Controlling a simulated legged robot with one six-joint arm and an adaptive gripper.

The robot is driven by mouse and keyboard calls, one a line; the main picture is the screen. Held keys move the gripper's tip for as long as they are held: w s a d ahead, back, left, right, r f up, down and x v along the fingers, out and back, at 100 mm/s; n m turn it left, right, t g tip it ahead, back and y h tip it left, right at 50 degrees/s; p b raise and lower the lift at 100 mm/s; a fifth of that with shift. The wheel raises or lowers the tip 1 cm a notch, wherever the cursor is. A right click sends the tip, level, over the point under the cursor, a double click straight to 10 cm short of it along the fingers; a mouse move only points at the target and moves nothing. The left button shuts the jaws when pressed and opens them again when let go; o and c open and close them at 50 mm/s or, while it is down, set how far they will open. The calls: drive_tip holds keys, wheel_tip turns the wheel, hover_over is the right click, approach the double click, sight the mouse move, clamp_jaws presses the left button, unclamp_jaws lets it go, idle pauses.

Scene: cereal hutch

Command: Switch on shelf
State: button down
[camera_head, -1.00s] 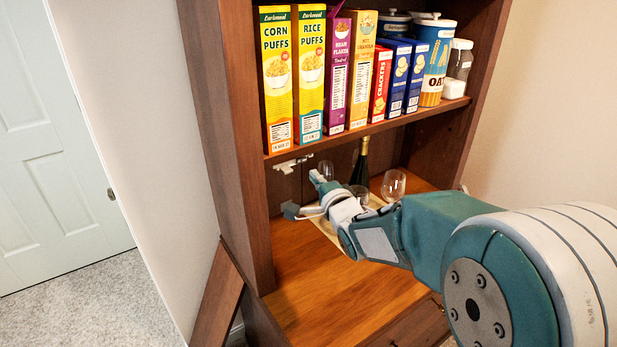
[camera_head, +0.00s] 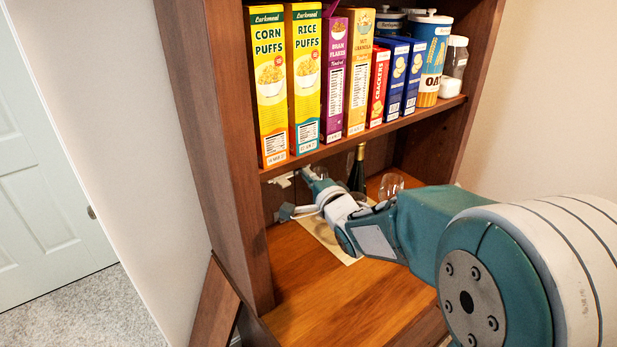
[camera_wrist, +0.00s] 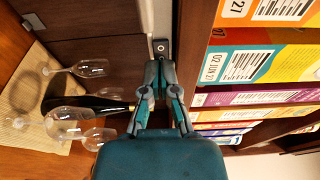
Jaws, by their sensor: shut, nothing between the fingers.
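In the wrist view a small dark switch plate with a pale round button (camera_wrist: 159,47) sits on the back panel, near the shelf's underside. My gripper (camera_wrist: 162,68) is shut and empty, its fingertips just short of the plate in that picture; I cannot tell if they touch it. In the head view my gripper (camera_head: 307,173) is under the shelf (camera_head: 365,138), beside a whitish fitting (camera_head: 284,181) below the shelf's left part. The switch plate itself cannot be made out there.
Cereal boxes (camera_head: 268,90) and canisters (camera_head: 430,60) line the shelf above. Below, a dark bottle (camera_head: 357,170) and stemmed glasses (camera_head: 391,184) stand close to my gripper. The wooden counter (camera_head: 340,300) is clear in front. The hutch's left side panel (camera_head: 235,150) is nearby.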

drive_tip(key=shift+w+a+r, duration=0.1)
drive_tip(key=shift+w+a, duration=0.1)
drive_tip(key=shift+w, duration=0.1)
idle(0.4)
